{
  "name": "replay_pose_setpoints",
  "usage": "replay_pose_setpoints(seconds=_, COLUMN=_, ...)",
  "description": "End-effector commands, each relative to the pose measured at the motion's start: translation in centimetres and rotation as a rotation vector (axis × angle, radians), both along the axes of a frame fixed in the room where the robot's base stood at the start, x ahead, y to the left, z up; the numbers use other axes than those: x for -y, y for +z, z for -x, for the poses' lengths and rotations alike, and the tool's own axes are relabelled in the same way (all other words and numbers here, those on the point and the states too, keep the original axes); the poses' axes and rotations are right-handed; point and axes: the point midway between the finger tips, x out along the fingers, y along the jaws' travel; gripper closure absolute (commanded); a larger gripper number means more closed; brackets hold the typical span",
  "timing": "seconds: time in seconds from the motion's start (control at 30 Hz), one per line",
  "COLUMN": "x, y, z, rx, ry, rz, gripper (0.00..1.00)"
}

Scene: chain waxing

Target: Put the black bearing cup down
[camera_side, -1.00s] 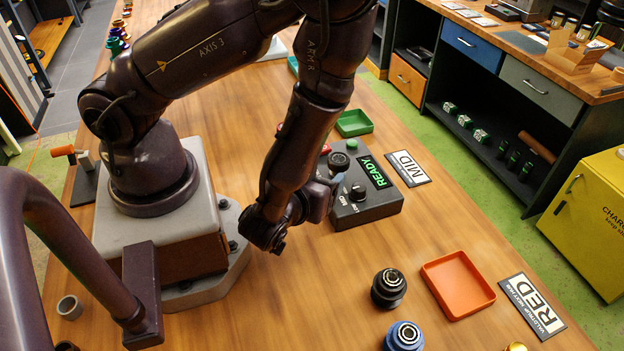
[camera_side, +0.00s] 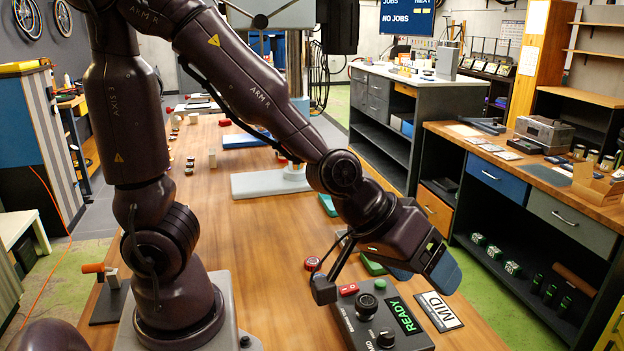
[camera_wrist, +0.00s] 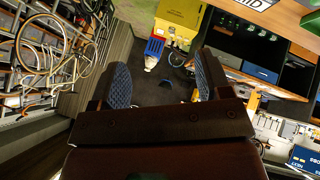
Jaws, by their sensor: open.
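My gripper (camera_side: 432,264) is raised above the table in the side view, over the right side of the grey control box. In the wrist view its two blue-padded fingers (camera_wrist: 165,84) stand wide apart with nothing between them. The black bearing cup shows in neither view now. The front part of the table, where a black ringed cup stood in the earlier frame, is outside the side view.
The control box (camera_side: 348,325) with a lit READY display (camera_side: 404,315) sits on the wooden table (camera_side: 262,228), beside a MID label (camera_side: 439,311). A grey-white slab (camera_side: 268,183) lies farther back. A workbench (camera_side: 520,190) stands to the right.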

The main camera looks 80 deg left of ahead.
Motion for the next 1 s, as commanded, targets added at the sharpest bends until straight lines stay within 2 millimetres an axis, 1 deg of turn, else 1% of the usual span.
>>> replay_pose_setpoints(seconds=0.03, x=-1.1, y=2.4, z=0.9, rx=0.012, ry=-0.056, rz=-0.029, gripper=0.29)
replay_pose_setpoints(seconds=0.1, x=-2.7, y=4.5, z=2.6, rx=-0.003, ry=-0.136, rz=-0.097, gripper=0.29)
replay_pose_setpoints(seconds=0.2, x=-5.4, y=6.6, z=5.5, rx=-0.041, ry=-0.205, rz=-0.210, gripper=0.29)
replay_pose_setpoints(seconds=0.3, x=-7.8, y=8.0, z=8.2, rx=-0.085, ry=-0.233, rz=-0.311, gripper=0.29)
replay_pose_setpoints(seconds=0.4, x=-9.4, y=8.7, z=10.1, rx=-0.125, ry=-0.238, rz=-0.378, gripper=0.29)
replay_pose_setpoints(seconds=0.43, x=-9.8, y=8.8, z=10.5, rx=-0.133, ry=-0.238, rz=-0.390, gripper=0.24)
replay_pose_setpoints(seconds=0.57, x=-10.4, y=9.0, z=11.4, rx=-0.155, ry=-0.240, rz=-0.417, gripper=0.23)
replay_pose_setpoints(seconds=0.93, x=-10.3, y=9.0, z=11.3, rx=-0.155, ry=-0.243, rz=-0.416, gripper=0.23)
replay_pose_setpoints(seconds=1.0, x=-10.0, y=8.7, z=11.3, rx=-0.168, ry=-0.259, rz=-0.415, gripper=0.23)
